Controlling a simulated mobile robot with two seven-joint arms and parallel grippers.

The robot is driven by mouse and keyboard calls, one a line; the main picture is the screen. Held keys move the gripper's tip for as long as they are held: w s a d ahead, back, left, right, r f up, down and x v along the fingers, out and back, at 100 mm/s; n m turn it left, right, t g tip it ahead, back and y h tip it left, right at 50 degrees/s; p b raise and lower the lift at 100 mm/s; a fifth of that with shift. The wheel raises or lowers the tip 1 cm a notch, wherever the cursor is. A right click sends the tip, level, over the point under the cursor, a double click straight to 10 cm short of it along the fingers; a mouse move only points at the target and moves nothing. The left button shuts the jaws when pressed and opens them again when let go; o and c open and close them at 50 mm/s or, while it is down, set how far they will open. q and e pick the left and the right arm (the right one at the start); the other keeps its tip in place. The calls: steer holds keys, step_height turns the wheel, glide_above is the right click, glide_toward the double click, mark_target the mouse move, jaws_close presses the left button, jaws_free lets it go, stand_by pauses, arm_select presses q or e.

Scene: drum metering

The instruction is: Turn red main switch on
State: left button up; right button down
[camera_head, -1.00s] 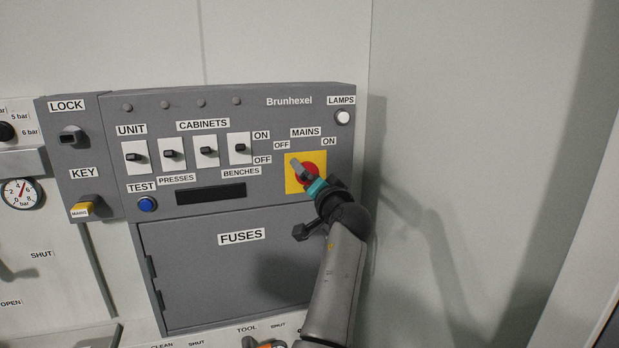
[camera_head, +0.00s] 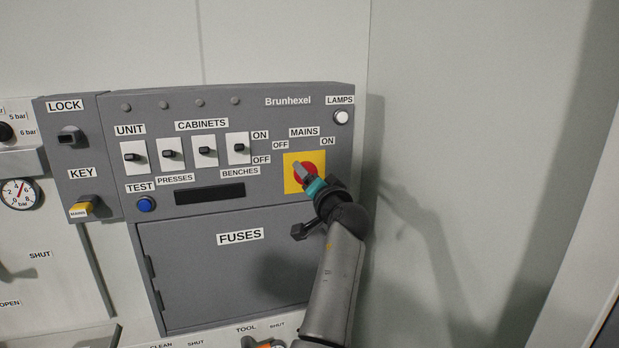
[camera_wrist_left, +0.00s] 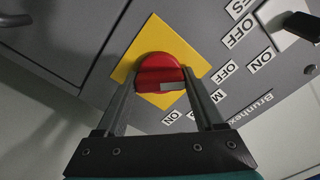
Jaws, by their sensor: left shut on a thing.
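The red main switch (camera_head: 310,169) is a round red knob on a yellow square plate (camera_head: 291,184), under the MAINS label. OFF is printed at its upper left and ON at its upper right. My left gripper (camera_head: 303,174) is at the knob and partly hides it. In the left wrist view the two fingers (camera_wrist_left: 160,82) are shut on the sides of the red switch (camera_wrist_left: 157,66), in front of the yellow plate (camera_wrist_left: 181,42). The knob's grip is tilted toward the upper left in the head view. My right gripper is not in view.
The grey Brunhexel panel (camera_head: 270,122) also carries several black cabinet switches, a blue TEST button (camera_head: 146,204) and a white LAMPS button (camera_head: 341,117). A FUSES door (camera_head: 235,275) is below. A yellow-tagged key (camera_head: 80,210) is at the left. Bare wall lies right of the panel.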

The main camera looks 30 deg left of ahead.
arm_select(q)
steer(key=m+p, duration=0.3)
steer(key=shift+r+m, duration=0.15)
steer(key=shift+m, duration=0.25)
steer(key=m+p, duration=0.4)
steer(key=m, duration=0.1)
steer(key=m+p, duration=0.3)
steer(key=m, duration=0.1)
steer(key=shift+m+p, duration=0.35)
steer(key=shift+m, duration=0.05)
steer(key=shift+m+p, duration=1.35)
steer(key=shift+m, duration=0.95)
steer(key=o, duration=1.4)
